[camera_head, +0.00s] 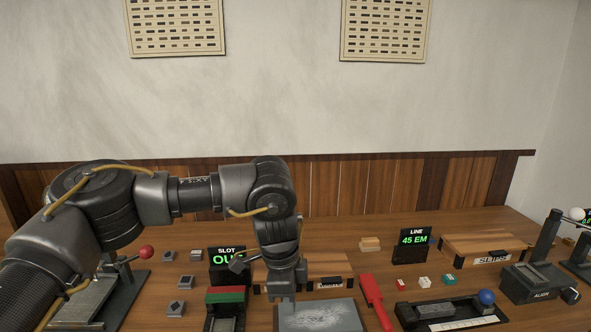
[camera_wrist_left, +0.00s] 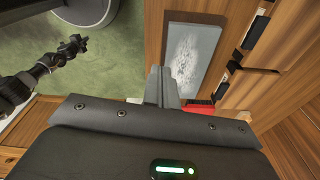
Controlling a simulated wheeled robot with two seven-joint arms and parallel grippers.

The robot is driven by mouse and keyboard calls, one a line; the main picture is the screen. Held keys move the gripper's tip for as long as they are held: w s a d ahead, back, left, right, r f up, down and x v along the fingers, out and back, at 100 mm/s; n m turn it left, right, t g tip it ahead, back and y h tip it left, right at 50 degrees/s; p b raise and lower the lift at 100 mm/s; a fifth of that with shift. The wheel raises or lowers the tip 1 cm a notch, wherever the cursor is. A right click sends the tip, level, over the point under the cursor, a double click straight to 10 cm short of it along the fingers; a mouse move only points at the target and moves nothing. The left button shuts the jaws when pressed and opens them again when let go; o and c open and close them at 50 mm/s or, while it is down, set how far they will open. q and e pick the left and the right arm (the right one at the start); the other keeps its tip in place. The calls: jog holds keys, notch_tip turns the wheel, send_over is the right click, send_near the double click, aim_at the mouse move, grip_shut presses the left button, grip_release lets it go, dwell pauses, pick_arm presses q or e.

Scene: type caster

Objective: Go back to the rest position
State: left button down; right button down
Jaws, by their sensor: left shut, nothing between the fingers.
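My left gripper (camera_head: 284,297) points down over the wooden table, just left of and above a grey plate with white scratches (camera_head: 318,317). Its fingers are together with nothing between them. The left wrist view shows the shut fingers (camera_wrist_left: 161,87) beside the same plate (camera_wrist_left: 192,58). My left arm comes in from the left and bends down at the wrist. My right gripper does not show in the head view.
The LINE display (camera_head: 412,245), a black tray (camera_head: 408,314) and the ALIGN device (camera_head: 540,282) stand right.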

pick_arm(q)
jog(key=s+d+f+m+h, duration=0.3)
jog(key=s+d+f+h, duration=0.35)
jog(key=d, duration=0.55)
jog(key=s+d+r+n+t+h, duration=0.2)
jog(key=s+d+h, duration=0.3)
jog(key=d+h, duration=0.15)
jog(key=a+f+n+t+y, duration=0.4)
jog(key=a+f+n, duration=0.25)
jog(key=a, duration=0.45)
jog(key=a+f+n+t+y, duration=0.3)
jog(key=a+f+n+y, duration=0.3)
jog(key=a, duration=0.6)
jog(key=s+a+f+n+g+y, duration=0.25)
jog(key=s+a+f, duration=0.25)
jog(key=s+a, duration=0.45)
jog(key=s+a+f+n+g+y, duration=0.2)
jog(key=s+a+f+n+g, duration=0.15)
jog(key=s+a, duration=0.6)
notch_tip(320, 180, down, 28)
jog(key=r, duration=0.1)
jog(key=s+a+f+g, duration=0.2)
jog(key=s+f, duration=1.3)
jog(key=s, duration=0.2)
jog(key=shift+a+f+m, duration=0.15)
jog(key=shift+a+m, duration=0.2)
jog(key=shift+m, duration=0.1)
